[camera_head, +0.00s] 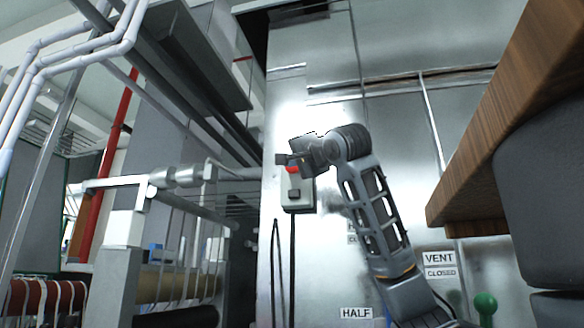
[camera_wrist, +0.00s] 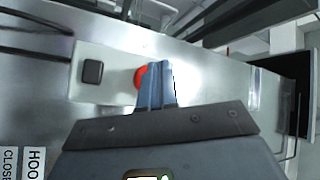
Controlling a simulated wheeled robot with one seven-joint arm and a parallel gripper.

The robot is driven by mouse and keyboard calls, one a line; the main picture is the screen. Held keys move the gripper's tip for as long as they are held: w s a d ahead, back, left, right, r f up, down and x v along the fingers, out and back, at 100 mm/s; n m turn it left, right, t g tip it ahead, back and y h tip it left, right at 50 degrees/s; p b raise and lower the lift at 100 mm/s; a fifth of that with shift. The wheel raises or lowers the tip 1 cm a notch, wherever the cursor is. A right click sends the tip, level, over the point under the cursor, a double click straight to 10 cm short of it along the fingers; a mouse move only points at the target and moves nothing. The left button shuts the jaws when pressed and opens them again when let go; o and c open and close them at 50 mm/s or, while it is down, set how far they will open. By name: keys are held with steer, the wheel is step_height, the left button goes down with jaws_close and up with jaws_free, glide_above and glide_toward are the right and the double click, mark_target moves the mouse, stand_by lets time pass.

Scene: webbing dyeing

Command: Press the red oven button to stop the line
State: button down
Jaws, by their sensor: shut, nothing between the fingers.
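The red button (camera_head: 292,169) sits on the upper part of a small grey control box on the metal oven wall. In the wrist view the red button (camera_wrist: 139,77) shows beside my shut fingertips, which hide part of it. My gripper (camera_head: 284,160) is in front of the box's top in the head view, and its fingers (camera_wrist: 157,72) are closed together with nothing between them. Whether the fingertips touch the button I cannot tell. A black square button (camera_wrist: 93,71) is on the same box (camera_head: 299,203), to the left in the wrist view.
The oven wall (camera_head: 330,110) is shiny metal, with VENT CLOSED (camera_head: 440,264) and HALF (camera_head: 356,313) labels. Rollers and a frame (camera_head: 125,230) stand at the left. A wooden ledge (camera_head: 520,110) juts in at the right. Dark cables (camera_head: 276,260) hang below the box.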

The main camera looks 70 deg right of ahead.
steer(key=shift+a, duration=0.15)
steer(key=shift+s+a+b, duration=0.2)
steer(key=shift+a+b, duration=0.45)
steer(key=shift+a, duration=1.7)
